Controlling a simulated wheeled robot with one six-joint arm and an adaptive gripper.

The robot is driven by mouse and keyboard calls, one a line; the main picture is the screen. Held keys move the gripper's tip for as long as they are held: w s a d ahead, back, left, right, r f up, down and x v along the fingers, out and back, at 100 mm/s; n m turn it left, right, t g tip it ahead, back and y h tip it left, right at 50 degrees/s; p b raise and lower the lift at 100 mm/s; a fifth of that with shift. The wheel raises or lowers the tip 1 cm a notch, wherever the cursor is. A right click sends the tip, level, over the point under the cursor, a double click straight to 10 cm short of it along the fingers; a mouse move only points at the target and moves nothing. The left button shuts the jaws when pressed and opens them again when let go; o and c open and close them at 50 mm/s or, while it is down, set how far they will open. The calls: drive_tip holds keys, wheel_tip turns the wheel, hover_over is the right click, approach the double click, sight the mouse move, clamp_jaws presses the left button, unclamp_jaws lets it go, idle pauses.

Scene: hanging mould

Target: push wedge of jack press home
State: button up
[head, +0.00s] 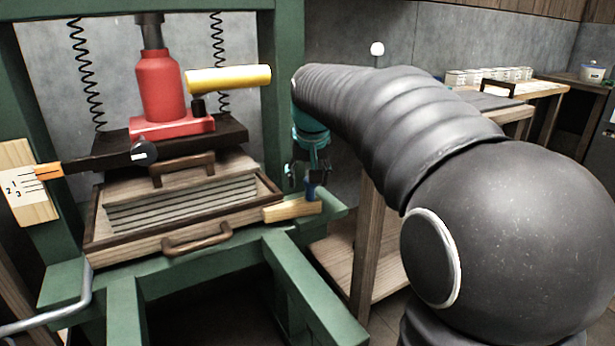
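The light wooden wedge (285,212) lies on the green press bed at the right of the wooden tray (205,236). Its left end meets the tray's front right corner; I cannot tell how far it reaches in. My gripper (310,184), dark-fingered below a teal wrist, points down at that end, close to the blue piece. Whether it touches or grips it is too small to tell. The red jack (160,88) with its yellow handle (229,77) stands on the dark plate above the stacked mould (183,200).
Green press posts (287,100) frame the jack. A pointer (100,160) meets a numbered scale (28,187) at left. A bent grey bar (72,312) is at lower left. A wooden bench (540,95) stands behind my arm at right.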

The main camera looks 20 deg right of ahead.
drive_tip(key=shift+d+r, duration=0.1)
drive_tip(key=shift+s+r, duration=0.15)
drive_tip(key=shift+r, duration=0.2)
drive_tip(key=v, duration=1.1)
drive_tip(key=shift+s, duration=0.1)
